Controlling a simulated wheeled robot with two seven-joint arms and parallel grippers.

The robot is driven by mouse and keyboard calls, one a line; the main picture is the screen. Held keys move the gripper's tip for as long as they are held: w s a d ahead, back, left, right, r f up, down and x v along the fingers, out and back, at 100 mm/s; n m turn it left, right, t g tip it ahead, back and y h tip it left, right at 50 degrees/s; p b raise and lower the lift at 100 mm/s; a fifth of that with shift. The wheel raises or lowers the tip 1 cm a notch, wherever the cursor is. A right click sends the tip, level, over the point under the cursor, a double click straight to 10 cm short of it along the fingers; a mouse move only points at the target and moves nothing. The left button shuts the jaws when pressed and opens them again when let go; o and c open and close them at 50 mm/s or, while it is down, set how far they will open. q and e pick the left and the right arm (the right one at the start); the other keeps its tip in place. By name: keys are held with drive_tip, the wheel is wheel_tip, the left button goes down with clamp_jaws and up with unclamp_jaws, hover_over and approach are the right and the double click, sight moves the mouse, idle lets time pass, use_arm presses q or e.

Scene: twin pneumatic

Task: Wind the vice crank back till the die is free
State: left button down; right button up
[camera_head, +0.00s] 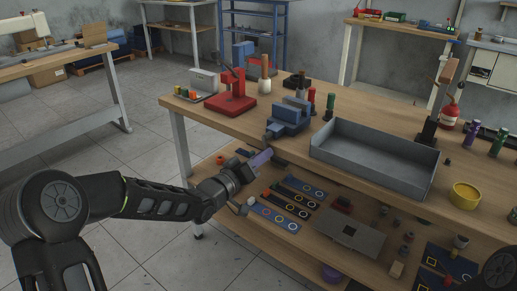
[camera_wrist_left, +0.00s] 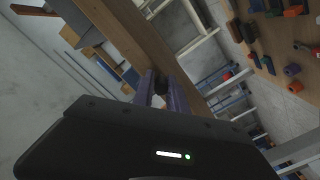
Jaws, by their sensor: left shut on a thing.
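The blue vice (camera_head: 289,118) stands on the near left edge of the wooden bench, its screw end facing my left arm. My left gripper (camera_head: 262,158) is at the bench edge just below and in front of that end. Its purple fingers are closed on the vice crank, which is mostly hidden by them. In the left wrist view the fingers (camera_wrist_left: 158,88) have a small dark part between their tips. I cannot pick out the die in the vice jaws. My right gripper is not in view.
A grey tray (camera_head: 374,158) lies right of the vice and a red press (camera_head: 232,98) stands to its left. Green and red bottles (camera_head: 330,103) stand close behind the vice. The lower shelf (camera_head: 262,249) holds several plates and small parts. Floor left of the bench is clear.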

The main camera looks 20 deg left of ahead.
use_arm(q)
drive_tip(key=n+p, duration=0.1)
drive_tip(key=n, duration=0.1)
drive_tip(key=r+n+p, duration=0.1)
drive_tip(key=n, duration=0.1)
drive_tip(key=d+n+p, duration=0.1)
drive_tip(key=shift+s+d+r+n+p, duration=0.1)
drive_tip(key=shift+s+r+n+p, duration=0.15)
drive_tip(key=shift+n+p, duration=0.15)
drive_tip(key=r+n+p, duration=0.1)
drive_tip(key=n+p, duration=0.1)
drive_tip(key=n, duration=0.2)
drive_tip(key=r+n+p, duration=0.1)
drive_tip(key=n+p, duration=0.2)
drive_tip(key=n, duration=0.1)
drive_tip(key=d+r+n+p, duration=0.1)
drive_tip(key=n+p, duration=0.2)
drive_tip(key=shift+s+d+r+n, duration=0.1)
drive_tip(key=shift+s+r+n, duration=0.2)
drive_tip(key=shift+n, duration=0.1)
drive_tip(key=shift+w+a+r+n+p, duration=0.1)
drive_tip(key=shift+r+n+p, duration=0.2)
drive_tip(key=shift+n, duration=0.45)
drive_tip(key=shift+s+a+r+n+p, duration=0.1)
drive_tip(key=shift+n+p, duration=0.3)
drive_tip(key=shift+n, duration=0.4)
drive_tip(key=shift+w+a+r+n+p, duration=0.15)
drive_tip(key=shift+n+p, duration=0.2)
drive_tip(key=shift+n, duration=0.4)
drive_tip(key=shift+d, duration=0.15)
